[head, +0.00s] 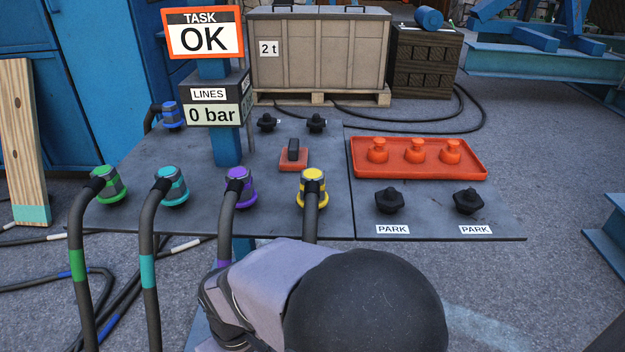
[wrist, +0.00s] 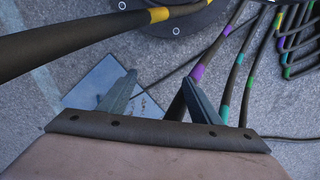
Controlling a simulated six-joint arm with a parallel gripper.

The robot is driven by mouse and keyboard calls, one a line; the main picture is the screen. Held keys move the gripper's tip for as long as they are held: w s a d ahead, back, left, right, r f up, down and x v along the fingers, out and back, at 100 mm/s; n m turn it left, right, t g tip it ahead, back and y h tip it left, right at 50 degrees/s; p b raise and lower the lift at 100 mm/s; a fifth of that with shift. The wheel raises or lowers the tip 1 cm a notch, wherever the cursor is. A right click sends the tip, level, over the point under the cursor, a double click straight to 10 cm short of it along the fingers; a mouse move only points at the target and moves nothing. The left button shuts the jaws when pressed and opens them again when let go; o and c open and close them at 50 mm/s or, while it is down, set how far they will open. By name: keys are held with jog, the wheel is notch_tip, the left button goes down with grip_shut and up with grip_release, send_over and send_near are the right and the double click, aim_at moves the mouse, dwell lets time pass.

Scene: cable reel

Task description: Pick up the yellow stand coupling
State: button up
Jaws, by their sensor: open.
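The yellow coupling (head: 313,188) sits at the front edge of the dark panel in the head view, right of the purple coupling (head: 238,188). A dark hose runs down from it, and my arm hides the hose's lower part. In the wrist view, a dark hose with a yellow band (wrist: 159,15) crosses the upper left; the yellow coupling itself is not seen there. My gripper (wrist: 160,88) is open, with nothing between its fingers. It points at the ground, with hoses beyond it. The head view does not show the fingers.
Teal (head: 171,186) and green (head: 109,185) couplings stand to the left, their hoses hanging down. An orange tray (head: 418,174) with three orange caps and two black park fittings (head: 389,200) lie to the right. A sign post (head: 226,145) rises behind. A hose with a purple band (wrist: 198,72) passes near my right finger.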

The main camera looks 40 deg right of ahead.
jog(key=s+d+r+m+g+y+p, duration=0.1)
jog(key=s+d+r+m+p, duration=0.1)
jog(key=r+p, duration=0.9)
jog(key=s+d+r+m+g+p, duration=0.1)
jog(key=s+d+r+m+p, duration=0.15)
jog(key=r+p, duration=0.85)
jog(key=s+d+r+m+g+y+p, duration=0.1)
jog(key=s+d+r+p, duration=0.15)
jog(key=r+p, duration=0.75)
notch_tip(320, 180, up, 3)
jog(key=m+t+h+p, duration=0.4)
jog(key=t+h+p, duration=0.15)
jog(key=p, duration=0.95)
send_over(313, 176)
jog(key=s+a, duration=0.2)
jog(key=shift+w+n+t+y, duration=0.2)
jog(key=shift+n+t+y, duration=0.05)
jog(key=shift+w+d+r, duration=0.2)
jog(key=shift+w+d, duration=0.1)
jog(key=shift+d, duration=0.1)
jog(key=shift+s+p+x, duration=0.1)
jog(key=shift+p+x, duration=0.05)
jog(key=shift+x, duration=1.7)
jog(key=shift+s+p+x, duration=0.15)
jog(key=shift+x, duration=1.7)
jog(key=shift+a+f, duration=0.1)
jog(key=shift+a, duration=0.1)
